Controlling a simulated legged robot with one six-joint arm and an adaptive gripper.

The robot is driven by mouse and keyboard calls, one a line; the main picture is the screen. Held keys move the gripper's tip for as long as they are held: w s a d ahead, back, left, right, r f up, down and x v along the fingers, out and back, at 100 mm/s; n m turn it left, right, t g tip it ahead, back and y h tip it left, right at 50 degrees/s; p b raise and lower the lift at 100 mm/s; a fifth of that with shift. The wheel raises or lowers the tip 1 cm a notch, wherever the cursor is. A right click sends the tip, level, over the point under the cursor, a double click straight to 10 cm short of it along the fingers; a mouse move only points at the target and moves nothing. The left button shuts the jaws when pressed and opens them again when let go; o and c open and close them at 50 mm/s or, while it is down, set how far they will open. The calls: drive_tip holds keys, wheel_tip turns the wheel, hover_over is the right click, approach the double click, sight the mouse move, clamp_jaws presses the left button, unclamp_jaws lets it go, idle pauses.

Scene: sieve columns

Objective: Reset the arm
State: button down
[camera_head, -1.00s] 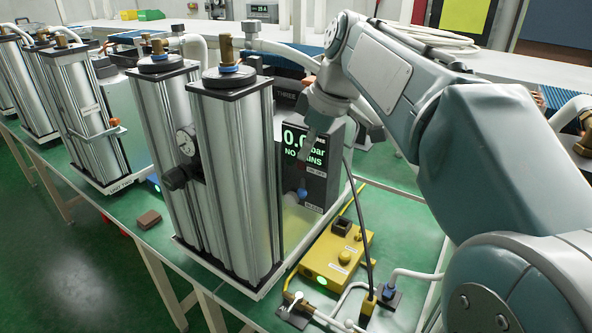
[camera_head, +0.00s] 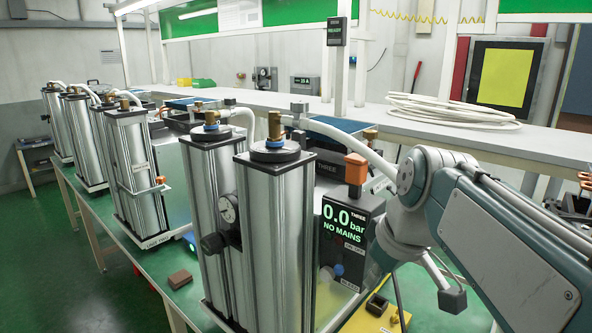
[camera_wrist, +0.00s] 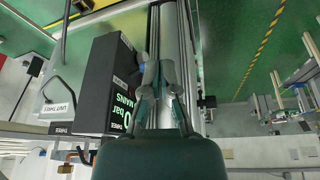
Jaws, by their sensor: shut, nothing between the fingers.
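My gripper (camera_wrist: 158,75) shows in the wrist view with its two fingers drawn together and nothing between them. Behind the fingers in that view lies a silver column (camera_wrist: 186,60). The dark control box (camera_wrist: 112,85) is beside the fingers to the left. In the head view my arm reaches in from the right and bends down at the wrist, right of the control box's display (camera_head: 346,222). The display reads 0.0 bar, NO MAINS. I cannot make out the fingers clearly in the head view.
Twin silver columns (camera_head: 283,225) stand on the green bench left of my arm, with more column units (camera_head: 130,165) farther left. A yellow box (camera_head: 375,317) lies low in front. A coiled white hose (camera_head: 450,110) rests on the back shelf. A brown block (camera_head: 180,279) lies at the bench edge.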

drive_tip(key=s+d+f+m+t+h, duration=0.1)
drive_tip(key=s+d+f+m+t, duration=0.1)
drive_tip(key=s+f+m, duration=0.4)
drive_tip(key=s+d+f, duration=0.1)
drive_tip(key=s+f, duration=0.4)
drive_tip(key=shift+s+f+m+h, duration=0.25)
drive_tip(key=shift+f+m+h, duration=0.05)
drive_tip(key=shift+h, duration=0.1)
